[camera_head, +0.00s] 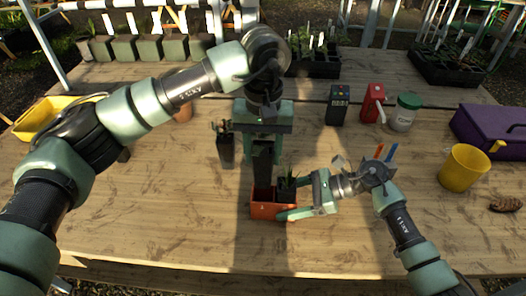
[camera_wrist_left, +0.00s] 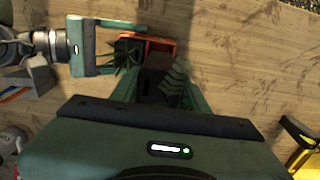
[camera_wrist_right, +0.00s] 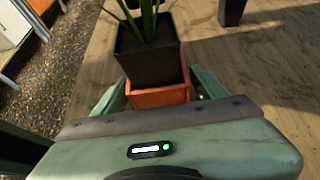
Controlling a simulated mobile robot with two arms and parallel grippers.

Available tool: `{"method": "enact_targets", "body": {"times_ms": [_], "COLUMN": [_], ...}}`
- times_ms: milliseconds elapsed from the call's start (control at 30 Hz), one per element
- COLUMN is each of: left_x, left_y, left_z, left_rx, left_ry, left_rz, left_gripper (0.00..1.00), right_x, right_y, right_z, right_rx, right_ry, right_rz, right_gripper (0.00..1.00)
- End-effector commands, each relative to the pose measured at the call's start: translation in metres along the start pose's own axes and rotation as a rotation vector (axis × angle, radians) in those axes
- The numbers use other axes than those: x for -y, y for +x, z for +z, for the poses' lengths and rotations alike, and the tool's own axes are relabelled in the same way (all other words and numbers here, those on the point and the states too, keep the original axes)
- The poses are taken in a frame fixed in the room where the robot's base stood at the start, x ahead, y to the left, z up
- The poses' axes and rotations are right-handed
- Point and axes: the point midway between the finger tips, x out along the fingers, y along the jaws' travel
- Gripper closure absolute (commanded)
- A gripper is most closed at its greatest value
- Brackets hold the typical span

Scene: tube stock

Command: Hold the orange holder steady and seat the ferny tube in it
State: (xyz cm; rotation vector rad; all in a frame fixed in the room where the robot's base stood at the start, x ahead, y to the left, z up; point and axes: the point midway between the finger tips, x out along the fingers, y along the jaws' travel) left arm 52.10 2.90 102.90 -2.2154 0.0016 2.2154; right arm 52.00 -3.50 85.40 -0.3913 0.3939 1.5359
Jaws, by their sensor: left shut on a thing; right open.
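The orange holder (camera_head: 273,212) stands on the table in front of me. A dark tube with spiky leaves (camera_head: 287,184) sits in its right compartment; it fills the right wrist view (camera_wrist_right: 148,60). My left gripper (camera_head: 263,140) is shut on the ferny tube (camera_head: 262,158), a dark square pot, upright over the left compartment. I cannot tell whether its base is inside. Its fern leaves show in the left wrist view (camera_wrist_left: 172,82). My right gripper (camera_head: 290,199) is open, its fingers on either side of the holder's right end; I cannot tell if they touch it.
Another dark planted pot (camera_head: 226,148) stands just left of my left gripper. A yellow cup (camera_head: 463,168), purple case (camera_head: 485,128), lidded jar (camera_head: 404,112) and red dispenser (camera_head: 372,103) stand to the right. A yellow bin (camera_head: 42,117) is at left. The front table is clear.

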Motion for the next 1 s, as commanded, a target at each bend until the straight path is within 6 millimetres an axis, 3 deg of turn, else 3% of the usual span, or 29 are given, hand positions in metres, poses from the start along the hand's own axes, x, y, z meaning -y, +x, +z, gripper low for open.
{"method": "enact_targets", "body": {"times_ms": [300,633,767,800,1000], "left_x": [0.000,0.000,0.000,0.000,0.000], "left_y": [0.000,0.000,0.000,0.000,0.000], "left_z": [0.000,0.000,0.000,0.000,0.000], "left_rx": [-0.001,-0.001,-0.001,-0.001,-0.001], "left_ry": [0.000,0.000,0.000,0.000,0.000], "left_rz": [0.000,0.000,0.000,0.000,0.000], "left_gripper": [1.00,1.00,1.00,1.00,1.00], "right_x": [0.000,0.001,0.001,0.001,0.001], "right_y": [0.026,0.029,0.028,0.028,0.028], "right_z": [0.000,0.001,0.001,0.001,0.001], "right_rx": [0.000,0.001,0.001,0.000,0.000], "right_ry": [0.000,-0.001,-0.001,-0.001,-0.001], "right_rz": [0.000,-0.001,-0.001,-0.001,-0.001], "right_gripper": [0.28,0.28,0.62,0.66,0.66]}}
